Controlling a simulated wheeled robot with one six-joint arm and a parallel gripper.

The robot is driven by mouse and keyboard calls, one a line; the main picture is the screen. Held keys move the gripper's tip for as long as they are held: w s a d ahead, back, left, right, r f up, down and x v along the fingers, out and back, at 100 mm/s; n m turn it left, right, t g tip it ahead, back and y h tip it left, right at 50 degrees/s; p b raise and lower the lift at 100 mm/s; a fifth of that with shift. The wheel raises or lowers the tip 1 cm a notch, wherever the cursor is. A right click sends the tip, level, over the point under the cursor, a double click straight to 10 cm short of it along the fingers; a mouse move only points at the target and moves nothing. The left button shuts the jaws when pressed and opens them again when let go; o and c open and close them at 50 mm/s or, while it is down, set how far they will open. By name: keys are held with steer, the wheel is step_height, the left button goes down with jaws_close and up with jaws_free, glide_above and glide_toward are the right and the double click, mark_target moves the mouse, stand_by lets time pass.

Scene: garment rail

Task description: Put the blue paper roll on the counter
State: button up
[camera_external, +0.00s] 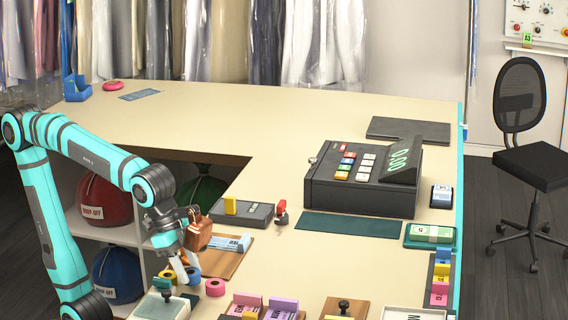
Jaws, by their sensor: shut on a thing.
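The blue paper roll (193,280) shows small and partly covered at the fingertips of my gripper (183,270), low over the near left part of the counter. My gripper points down and is shut on the roll. The fingers and wrist hide part of it, and I cannot tell whether its underside touches the counter. The pale counter (270,115) runs from the back wall to the right and toward the front.
A brown object (198,234) is close beside my wrist. A black cash register (365,178) stands to the right. The back counter is mostly clear.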

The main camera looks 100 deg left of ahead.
steer(key=shift+f, duration=0.85)
steer(key=shift+f, duration=0.15)
steer(key=o, duration=0.7)
steer(key=v, duration=1.2)
steer(key=shift+a, duration=0.1)
steer(key=s+a+r+t, duration=0.1)
steer(key=s+a+t, duration=0.1)
steer(key=a+t, duration=0.2)
steer(key=s+a+r+n+t, duration=0.1)
steer(key=s+a+r+t, duration=0.1)
steer(key=a+t, duration=0.2)
steer(key=s+a+r+n+t, duration=0.1)
steer(key=s+a+r+t, duration=0.1)
steer(key=a+t, duration=0.2)
steer(key=shift+s+a+r+t+y, duration=0.1)
steer(key=shift+s+a+t+y, duration=0.25)
steer(key=shift+a, duration=0.25)
